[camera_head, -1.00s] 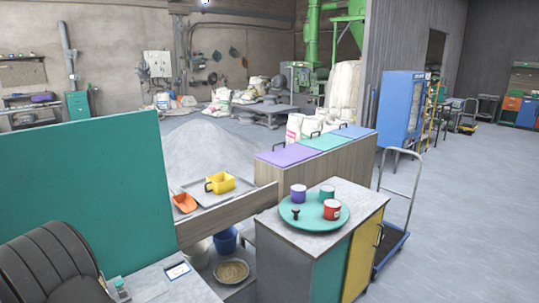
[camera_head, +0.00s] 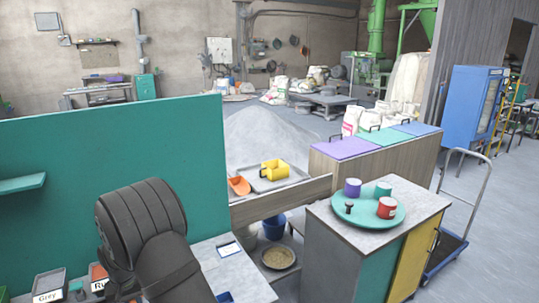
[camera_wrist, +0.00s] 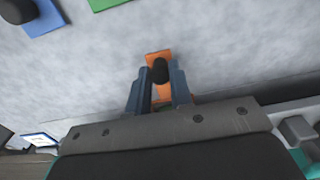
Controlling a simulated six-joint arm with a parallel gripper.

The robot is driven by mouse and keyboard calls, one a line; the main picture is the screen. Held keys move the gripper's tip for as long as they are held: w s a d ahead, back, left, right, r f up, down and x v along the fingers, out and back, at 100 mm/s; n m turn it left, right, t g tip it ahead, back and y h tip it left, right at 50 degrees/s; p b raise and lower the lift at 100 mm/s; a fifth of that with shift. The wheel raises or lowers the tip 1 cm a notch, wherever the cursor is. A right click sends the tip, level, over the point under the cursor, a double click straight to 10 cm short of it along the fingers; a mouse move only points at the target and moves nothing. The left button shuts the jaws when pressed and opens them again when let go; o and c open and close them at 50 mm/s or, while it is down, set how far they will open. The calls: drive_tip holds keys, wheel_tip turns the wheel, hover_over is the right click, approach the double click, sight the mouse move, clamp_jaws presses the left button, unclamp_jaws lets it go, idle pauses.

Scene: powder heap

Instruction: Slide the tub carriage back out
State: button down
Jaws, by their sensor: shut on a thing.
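In the wrist view, my gripper (camera_wrist: 160,78) is shut on a black knob (camera_wrist: 160,70) that stands on an orange plate (camera_wrist: 158,56). The plate lies on a pale grey surface. A blue plate (camera_wrist: 43,20) and a green plate (camera_wrist: 105,3) lie farther off at the upper left. In the head view, my arm hides the gripper and the knob. Tubs with label cards, a grey one (camera_head: 47,284) and a reddish one (camera_head: 98,274), show at the lower left beside my arm. I cannot tell which part is the tub carriage.
A teal panel (camera_head: 90,150) stands behind my arm, with a teal shelf (camera_head: 20,184) at left. A wooden board (camera_head: 280,200) edges a tray with a yellow scoop (camera_head: 274,170) and an orange scoop (camera_head: 239,185). A cabinet with a round teal tray (camera_head: 345,219) stands at right.

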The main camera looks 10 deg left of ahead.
drive_tip(key=shift+w+d, duration=9)
drive_tip(key=shift+w, duration=0.05)
drive_tip(key=c, duration=1.4)
unclamp_jaws()
drive_tip(key=shift+r, duration=0.1)
wheel_tip(320, 180, up, 7)
drive_tip(key=shift+r, duration=0.15)
wheel_tip(320, 180, down, 7)
drive_tip(key=shift+s+f, duration=0.1)
drive_tip(key=shift+f, duration=0.1)
drive_tip(key=shift+s+a, duration=0.25)
